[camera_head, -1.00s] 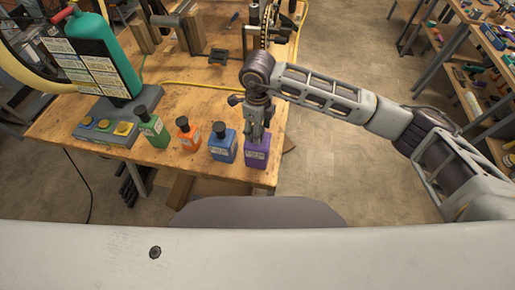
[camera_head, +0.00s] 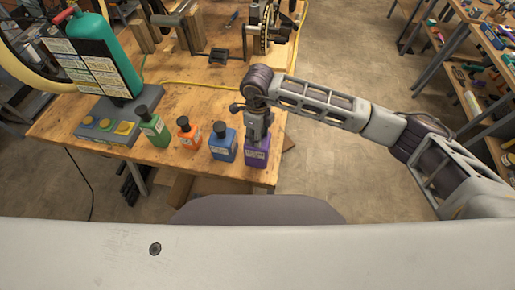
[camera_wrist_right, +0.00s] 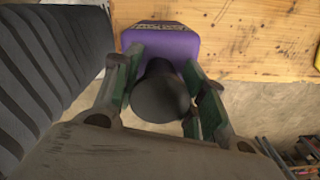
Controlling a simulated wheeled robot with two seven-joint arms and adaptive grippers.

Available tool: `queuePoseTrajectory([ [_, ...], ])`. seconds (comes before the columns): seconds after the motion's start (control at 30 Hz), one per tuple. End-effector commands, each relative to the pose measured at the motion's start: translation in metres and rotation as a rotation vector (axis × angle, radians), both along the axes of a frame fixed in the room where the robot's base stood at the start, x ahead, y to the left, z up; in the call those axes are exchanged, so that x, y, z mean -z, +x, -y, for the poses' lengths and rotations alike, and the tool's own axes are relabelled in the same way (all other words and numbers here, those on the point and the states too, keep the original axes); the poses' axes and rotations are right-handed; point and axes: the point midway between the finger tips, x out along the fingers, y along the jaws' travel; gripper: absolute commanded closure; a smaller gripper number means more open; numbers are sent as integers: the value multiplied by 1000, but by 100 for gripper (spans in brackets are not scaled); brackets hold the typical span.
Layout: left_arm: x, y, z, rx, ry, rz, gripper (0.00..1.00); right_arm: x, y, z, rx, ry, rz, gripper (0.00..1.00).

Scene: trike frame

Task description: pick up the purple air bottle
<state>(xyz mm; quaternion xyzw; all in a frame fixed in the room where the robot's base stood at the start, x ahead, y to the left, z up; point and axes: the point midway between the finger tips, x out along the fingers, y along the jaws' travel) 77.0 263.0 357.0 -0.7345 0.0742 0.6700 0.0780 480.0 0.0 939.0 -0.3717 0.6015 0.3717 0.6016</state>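The purple air bottle (camera_head: 257,156) stands upright at the front right corner of the wooden bench, its cap hidden by my gripper in the head view. My right gripper (camera_head: 258,137) is directly above it, pointing down. In the right wrist view the purple bottle (camera_wrist_right: 165,42) has a black cap (camera_wrist_right: 160,92) between the two fingers of my right gripper (camera_wrist_right: 163,60). The fingers look open, one on each side of the cap. I cannot tell whether either touches it. My left gripper is not in view.
A blue bottle (camera_head: 223,146) stands close left of the purple one, then an orange bottle (camera_head: 189,138) and a green bottle (camera_head: 155,132). A grey button box (camera_head: 108,132) is farther left. The bench (camera_head: 190,100) ends just right of the purple bottle.

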Motion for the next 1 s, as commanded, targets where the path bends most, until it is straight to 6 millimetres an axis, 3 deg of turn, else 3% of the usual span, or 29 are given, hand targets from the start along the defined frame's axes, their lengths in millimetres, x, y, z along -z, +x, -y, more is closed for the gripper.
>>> queuePoseTrajectory([
  [0.03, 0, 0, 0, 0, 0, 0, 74, 0, 0, 0, 0, 0, 0, 69],
  [0.3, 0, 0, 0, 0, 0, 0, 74, 1, 0, 0, 0, 0, -1, 100],
  [0.77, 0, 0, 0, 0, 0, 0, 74, -1, 0, 0, 0, 0, -1, 100],
  [1.0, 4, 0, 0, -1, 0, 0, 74, -17, 1, 0, -1, 2, 2, 100],
])
